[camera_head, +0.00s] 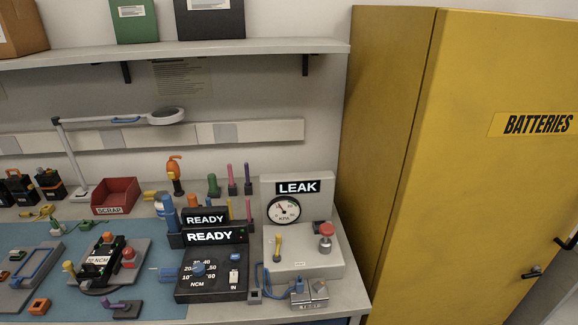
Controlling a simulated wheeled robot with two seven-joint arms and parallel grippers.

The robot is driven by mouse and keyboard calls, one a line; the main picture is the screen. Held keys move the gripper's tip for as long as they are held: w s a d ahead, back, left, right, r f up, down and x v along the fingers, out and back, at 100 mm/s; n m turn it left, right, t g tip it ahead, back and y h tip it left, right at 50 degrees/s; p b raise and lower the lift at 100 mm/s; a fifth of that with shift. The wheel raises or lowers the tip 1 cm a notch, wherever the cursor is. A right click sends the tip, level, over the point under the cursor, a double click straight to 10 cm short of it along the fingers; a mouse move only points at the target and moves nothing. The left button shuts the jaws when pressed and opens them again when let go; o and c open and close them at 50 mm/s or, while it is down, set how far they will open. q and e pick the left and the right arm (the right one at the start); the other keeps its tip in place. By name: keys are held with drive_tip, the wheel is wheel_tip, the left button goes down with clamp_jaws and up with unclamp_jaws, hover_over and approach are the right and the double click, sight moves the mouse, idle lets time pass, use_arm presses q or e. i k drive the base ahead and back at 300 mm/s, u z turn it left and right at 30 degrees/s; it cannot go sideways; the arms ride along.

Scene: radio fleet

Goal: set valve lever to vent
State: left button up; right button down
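The leak tester (309,185) is a pale grey box at the right end of the bench, with a sign reading LEAK. A round pressure gauge (284,210) sits on its upright face. A yellow-handled lever (278,244) stands roughly upright on the left of its base; it looks like the valve lever. Its position labels are too small to read. A red knob (326,231) stands on the right of the base. Neither of my grippers is in view.
A black READY unit (211,280) with a dial stands just left of the tester. Small metal blocks (309,294) and a blue cable lie at the bench's front edge. A yellow BATTERIES cabinet (470,160) stands close on the right. A shelf (180,50) overhangs the back.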

sight(276, 258)
drive_tip(key=k, duration=1.35)
drive_tip(key=u, duration=0.7)
drive_tip(key=i, duration=1.25)
drive_tip(key=z, duration=0.2)
